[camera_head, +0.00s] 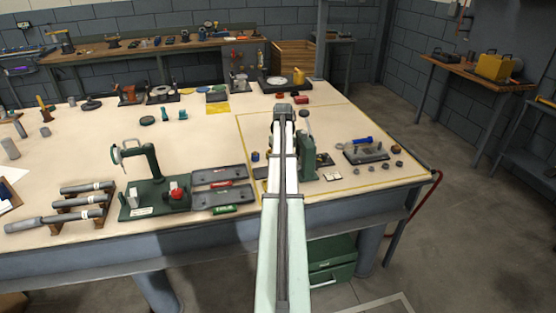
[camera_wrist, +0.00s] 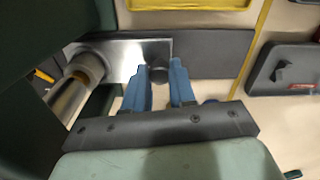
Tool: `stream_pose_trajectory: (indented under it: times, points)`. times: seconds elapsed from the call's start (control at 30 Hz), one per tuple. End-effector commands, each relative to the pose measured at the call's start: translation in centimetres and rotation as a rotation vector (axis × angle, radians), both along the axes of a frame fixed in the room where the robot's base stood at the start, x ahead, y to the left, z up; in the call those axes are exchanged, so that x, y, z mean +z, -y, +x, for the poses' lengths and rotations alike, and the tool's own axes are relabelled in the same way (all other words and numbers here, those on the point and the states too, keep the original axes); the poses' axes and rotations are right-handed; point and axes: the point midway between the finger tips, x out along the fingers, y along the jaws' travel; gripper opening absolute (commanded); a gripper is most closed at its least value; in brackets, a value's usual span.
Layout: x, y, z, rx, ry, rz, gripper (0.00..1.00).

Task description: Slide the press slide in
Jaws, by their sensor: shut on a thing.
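The press slide is a bright metal plate (camera_wrist: 120,52) in the wrist view, with a dark round knob (camera_wrist: 160,74) at its right end. My gripper (camera_wrist: 161,72) has its two blue fingers on either side of the knob and is shut on it. The slide lies on a longer dark bed (camera_wrist: 215,52) that runs out to the right. The green press (camera_head: 307,155) stands in the camera_head view, partly behind my arm. My arm hides the slide and my fingertips there. A shiny cylinder (camera_wrist: 70,98) of the press shows left of the slide in the wrist view.
A yellow line (camera_head: 390,187) marks off the work area on the pale table (camera_head: 240,235). Right of the press stands a fixture with a blue handle (camera_head: 362,141), with several small parts near it. Left are dark trays (camera_head: 222,196) and another green tool stand (camera_head: 150,195).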

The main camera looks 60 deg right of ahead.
Motion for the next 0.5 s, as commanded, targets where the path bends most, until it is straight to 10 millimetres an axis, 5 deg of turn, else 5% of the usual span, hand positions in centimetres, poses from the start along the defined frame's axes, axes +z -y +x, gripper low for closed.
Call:
stream_pose_trajectory:
  times: [0.13,0.17,0.4,0.5]
  points:
    - [0.05,0.46,-0.43,-0.005,-0.008,-0.011,0.0]
    - [0.06,0.47,-0.44,-0.005,-0.008,-0.011,0.28]
    - [0.04,0.36,-0.34,-0.005,-0.007,-0.008,0.51]
    - [0.03,0.3,-0.3,-0.004,-0.007,-0.008,0.51]
